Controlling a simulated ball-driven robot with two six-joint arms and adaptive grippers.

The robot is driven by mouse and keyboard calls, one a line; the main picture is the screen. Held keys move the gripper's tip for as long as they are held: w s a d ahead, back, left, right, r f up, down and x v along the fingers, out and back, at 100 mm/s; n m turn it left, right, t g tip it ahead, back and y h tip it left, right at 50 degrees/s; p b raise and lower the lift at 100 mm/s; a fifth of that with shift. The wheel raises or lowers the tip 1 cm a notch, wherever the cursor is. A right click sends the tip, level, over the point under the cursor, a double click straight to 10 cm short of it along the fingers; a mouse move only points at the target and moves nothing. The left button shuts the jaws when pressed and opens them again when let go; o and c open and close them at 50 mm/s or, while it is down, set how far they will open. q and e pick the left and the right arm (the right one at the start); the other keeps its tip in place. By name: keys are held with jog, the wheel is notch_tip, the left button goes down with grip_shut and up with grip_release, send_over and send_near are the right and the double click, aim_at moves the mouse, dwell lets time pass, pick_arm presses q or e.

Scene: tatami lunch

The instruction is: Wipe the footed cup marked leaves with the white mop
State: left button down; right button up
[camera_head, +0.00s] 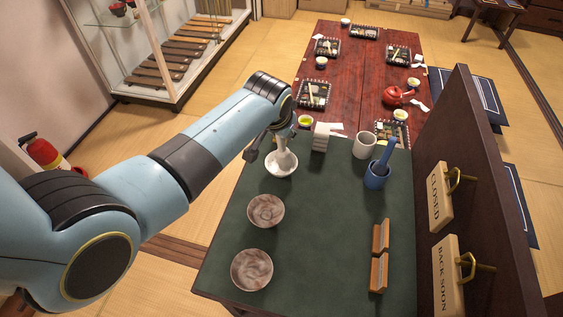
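My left arm reaches in from the left, and its dark gripper (268,143) is above the far left part of the green table. A white object with a narrow neck and wider lower end (284,158), possibly the white mop, is just below the gripper. It stands in or over a white dish (281,170). The arm hides part of the gripper, so I cannot tell whether it grips this object. Two round cups or bowls with marbled brown-grey insides, a farther one (265,210) and a nearer one (252,270), stand at the left. No leaf marking is readable on either. My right gripper is out of view.
A white mug (365,145), a blue cup with a blue rod (376,177), a striped block (320,137) and wooden pieces (379,256) stand on the green table (325,225). A dark partition (480,190) borders its right side. The middle is clear.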

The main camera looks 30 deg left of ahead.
pick_arm(q)
jog(key=shift+s, duration=0.1)
jog(key=shift+a+r+m+h+p, duration=0.15)
jog(key=shift+m+h+p, duration=0.15)
jog(key=shift+m+p, duration=0.35)
jog(key=shift+m+h+p, duration=0.3)
jog(key=shift+m+p, duration=0.05)
jog(key=shift+m, duration=0.2)
jog(key=shift+a+m+h, duration=0.1)
jog(key=shift+m+h, duration=0.3)
jog(key=shift+m, duration=0.2)
jog(key=m+h+b, duration=0.1)
jog(key=m+b, duration=0.1)
jog(key=m, duration=0.1)
jog(key=m+g+h+b, duration=0.1)
jog(key=m+h+b, duration=0.1)
jog(key=m, duration=0.1)
jog(key=m+g+h+b, duration=0.1)
jog(key=m+b, duration=0.1)
jog(key=m, duration=0.2)
jog(key=shift+a, duration=0.2)
